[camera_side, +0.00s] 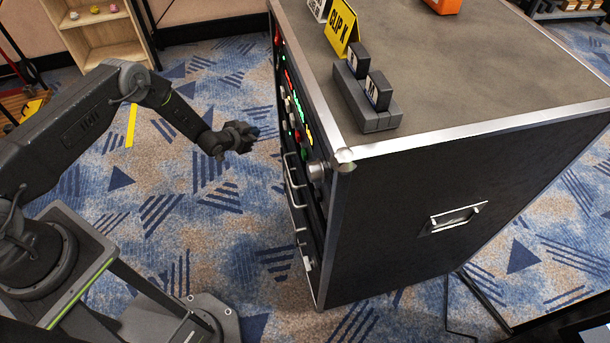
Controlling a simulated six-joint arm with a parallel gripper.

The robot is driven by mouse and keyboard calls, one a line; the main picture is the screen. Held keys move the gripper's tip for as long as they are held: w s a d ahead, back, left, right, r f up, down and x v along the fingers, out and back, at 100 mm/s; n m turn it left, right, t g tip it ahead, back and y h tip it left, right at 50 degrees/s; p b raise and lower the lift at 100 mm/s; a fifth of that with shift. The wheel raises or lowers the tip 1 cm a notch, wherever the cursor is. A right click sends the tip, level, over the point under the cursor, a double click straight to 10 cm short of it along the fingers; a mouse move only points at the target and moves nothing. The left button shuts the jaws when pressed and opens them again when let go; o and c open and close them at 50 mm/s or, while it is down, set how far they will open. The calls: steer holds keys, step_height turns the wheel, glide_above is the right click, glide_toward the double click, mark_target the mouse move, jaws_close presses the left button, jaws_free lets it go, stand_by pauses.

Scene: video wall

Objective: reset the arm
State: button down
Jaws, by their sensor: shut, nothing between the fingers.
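My arm reaches in from the left in the side view, bent down at the wrist. My gripper (252,137) is shut and empty. It hangs in the air to the left of the black flight-case rack (430,215), facing its panel of lit buttons and knobs (295,108). A gap shows between the fingertips and the panel in this view. The fingers are small and dark here, so their detail is hard to see.
On the rack's top stand a yellow "CLIP X" sign (341,27), a dark grey holder (350,97) with two labelled black blocks, and an orange object (444,5). A wooden shelf (105,35) stands at the back left. Patterned carpet (200,230) lies open between arm and rack.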

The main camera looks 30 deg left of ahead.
step_height(320, 180, up, 27)
steer(key=n+g+y, duration=0.2)
steer(key=s+d+r+n+g, duration=0.1)
steer(key=s+d+r+g, duration=0.15)
steer(key=s+r, duration=0.9)
steer(key=s+d+r, duration=0.1)
steer(key=s+r, duration=0.1)
steer(key=s, duration=0.7)
steer(key=s+d+r+g, duration=0.1)
steer(key=s+d+r, duration=0.1)
steer(key=s, duration=0.7)
steer(key=s+d+r+n+g, duration=0.1)
steer(key=s+d+r, duration=0.1)
steer(key=s, duration=0.7)
steer(key=shift+v, duration=0.8)
